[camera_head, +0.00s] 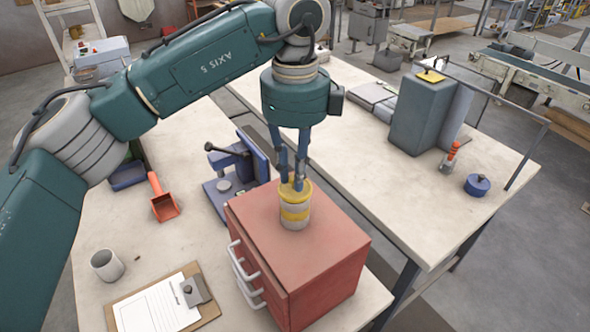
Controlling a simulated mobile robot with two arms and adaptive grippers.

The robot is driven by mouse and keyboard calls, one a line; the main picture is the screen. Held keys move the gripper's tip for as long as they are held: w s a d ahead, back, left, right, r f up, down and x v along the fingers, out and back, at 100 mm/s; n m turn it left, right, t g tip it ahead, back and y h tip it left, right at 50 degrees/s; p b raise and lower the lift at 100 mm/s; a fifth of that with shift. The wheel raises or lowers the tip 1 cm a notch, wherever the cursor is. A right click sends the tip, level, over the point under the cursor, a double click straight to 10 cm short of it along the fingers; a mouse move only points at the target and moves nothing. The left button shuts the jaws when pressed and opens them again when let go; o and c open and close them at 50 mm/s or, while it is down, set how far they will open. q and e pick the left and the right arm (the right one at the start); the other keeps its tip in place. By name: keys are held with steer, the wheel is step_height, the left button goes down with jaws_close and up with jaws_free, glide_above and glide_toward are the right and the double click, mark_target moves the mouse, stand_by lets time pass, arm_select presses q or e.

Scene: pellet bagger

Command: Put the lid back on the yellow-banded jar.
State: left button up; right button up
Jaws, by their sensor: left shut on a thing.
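The yellow-banded jar (295,215) stands upright on top of a red drawer cabinet (322,238). It has a pale body with a yellow band around its middle. A yellow lid (305,194) is at the jar's mouth, partly hidden by my fingers. My left gripper (293,183) points straight down over the jar, and its fingers are shut on the lid. I cannot tell whether the lid sits fully down on the rim. My right gripper is not in view.
A blue clamp-like device (235,175) stands close behind the cabinet. A red scoop (162,200), a grey cup (107,265) and a clipboard (160,305) lie to the left. The right table holds a tall grey box (420,112) and a blue knobbed pot (477,185).

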arm_select(q)
steer(key=shift+f+b, duration=0.15)
steer(key=shift+b, duration=0.15)
stand_by(0.8)
stand_by(0.3)
stand_by(0.3)
steer(key=o, duration=1.4)
steer(key=shift+r+p, duration=1.75)
steer(key=shift+r, duration=1.75)
